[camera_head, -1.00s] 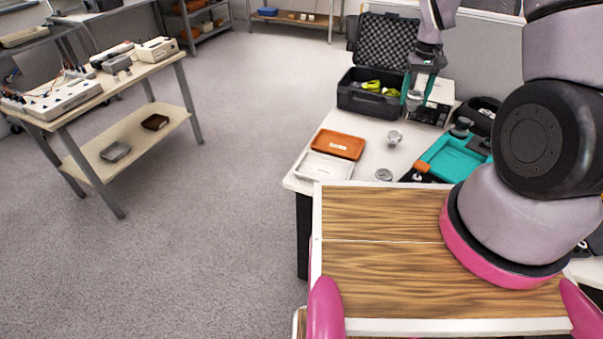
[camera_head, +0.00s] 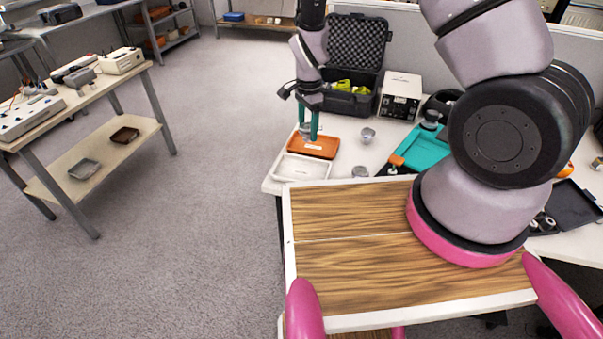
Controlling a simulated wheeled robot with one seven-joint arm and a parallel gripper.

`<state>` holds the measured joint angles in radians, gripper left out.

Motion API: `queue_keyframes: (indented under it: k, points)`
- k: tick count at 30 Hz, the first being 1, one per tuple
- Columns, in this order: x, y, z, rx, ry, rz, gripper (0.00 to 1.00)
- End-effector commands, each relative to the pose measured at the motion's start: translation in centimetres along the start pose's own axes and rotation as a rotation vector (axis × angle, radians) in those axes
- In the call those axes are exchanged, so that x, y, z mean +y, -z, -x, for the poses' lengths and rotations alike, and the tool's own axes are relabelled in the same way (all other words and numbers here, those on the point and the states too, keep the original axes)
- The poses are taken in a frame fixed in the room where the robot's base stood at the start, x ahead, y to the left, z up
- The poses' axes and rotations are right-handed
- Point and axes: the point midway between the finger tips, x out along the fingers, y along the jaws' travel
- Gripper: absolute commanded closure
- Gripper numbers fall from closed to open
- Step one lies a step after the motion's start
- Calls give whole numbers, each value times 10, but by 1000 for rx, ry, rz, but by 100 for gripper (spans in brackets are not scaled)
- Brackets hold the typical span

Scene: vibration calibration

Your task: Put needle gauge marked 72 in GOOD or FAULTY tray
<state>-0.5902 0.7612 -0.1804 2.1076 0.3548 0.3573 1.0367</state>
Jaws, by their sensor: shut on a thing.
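My gripper (camera_head: 309,125) has teal fingers and is above the back left part of the orange tray (camera_head: 325,150). It is shut on a small grey round gauge (camera_head: 304,129), partly hidden by the fingers. Its marking is not readable, and I cannot tell whether it touches the tray. The white tray (camera_head: 300,168) lies just in front of the orange one and looks empty. Both trays carry small labels too small to read. Other grey gauges stand on the table, one right of the orange tray (camera_head: 367,135) and one nearer the front edge (camera_head: 361,171).
An open black case (camera_head: 352,101) with yellow items stands behind the trays. A white instrument box (camera_head: 400,95) is right of it. A wood-topped surface (camera_head: 350,225) is in front.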

Motion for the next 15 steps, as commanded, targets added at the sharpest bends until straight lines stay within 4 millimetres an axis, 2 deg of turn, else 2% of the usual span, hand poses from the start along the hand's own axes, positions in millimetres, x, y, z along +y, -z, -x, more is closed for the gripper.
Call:
queue_keyframes:
  k: [1,6,8,15]
  points:
    - [1,-11,-4,2,-1,-48,100]
    - [4,-29,-13,5,-1,-168,100]
    - [4,-31,-19,6,-2,-186,100]
    - [4,-32,-61,5,-3,-196,100]
